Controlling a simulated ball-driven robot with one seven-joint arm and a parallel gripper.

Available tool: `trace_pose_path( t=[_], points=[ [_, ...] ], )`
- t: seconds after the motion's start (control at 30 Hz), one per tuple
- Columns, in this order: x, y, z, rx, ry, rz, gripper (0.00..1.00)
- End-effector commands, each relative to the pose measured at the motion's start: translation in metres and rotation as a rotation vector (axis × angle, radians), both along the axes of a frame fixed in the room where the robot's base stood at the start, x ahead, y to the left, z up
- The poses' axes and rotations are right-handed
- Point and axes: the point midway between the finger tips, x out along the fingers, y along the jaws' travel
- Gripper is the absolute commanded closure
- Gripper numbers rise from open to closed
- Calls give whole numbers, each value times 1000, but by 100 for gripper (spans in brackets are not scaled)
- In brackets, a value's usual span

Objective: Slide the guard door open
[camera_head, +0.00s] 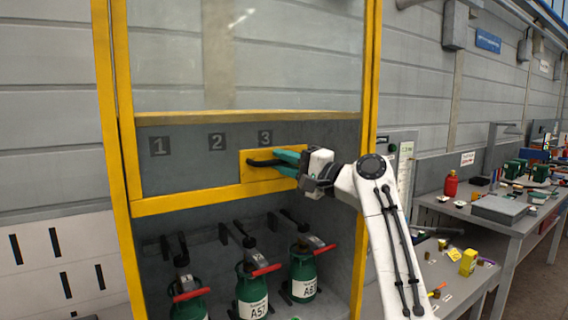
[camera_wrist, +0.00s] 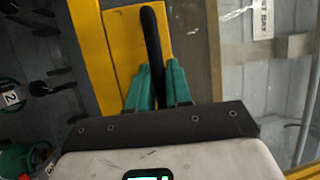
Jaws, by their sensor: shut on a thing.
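The guard door is a yellow-framed panel with a clear window; its lower yellow rail (camera_head: 190,201) sits above the cylinders in the head view. A black handle (camera_head: 262,163) is fixed to a yellow plate (camera_head: 254,177) near the number 3. My gripper (camera_head: 285,164) has teal fingers and reaches the handle from the right. In the wrist view my gripper (camera_wrist: 158,85) is shut on the black handle (camera_wrist: 151,40), with a teal finger on each side. The yellow plate (camera_wrist: 122,45) shows behind it. The door covers the upper part of the bay, and the space below it is open.
Several green cylinders with red levers, one of them labelled A57 (camera_head: 251,292), stand below the door. A workbench (camera_head: 500,222) with a red bottle (camera_head: 450,184) and small parts is at the right. A yellow box (camera_head: 468,262) lies on a nearer table.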

Motion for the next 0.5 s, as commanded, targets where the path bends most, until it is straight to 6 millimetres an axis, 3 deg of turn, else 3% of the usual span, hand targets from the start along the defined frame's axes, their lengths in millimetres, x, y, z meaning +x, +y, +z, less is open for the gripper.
trace_pose_path(
  t=[0.23, 0.5],
  points=[
    [0, 0, 0, 1, 0, -1, 60],
    [-1, -2, -1, 0, -1, -1, 60]
  ],
)
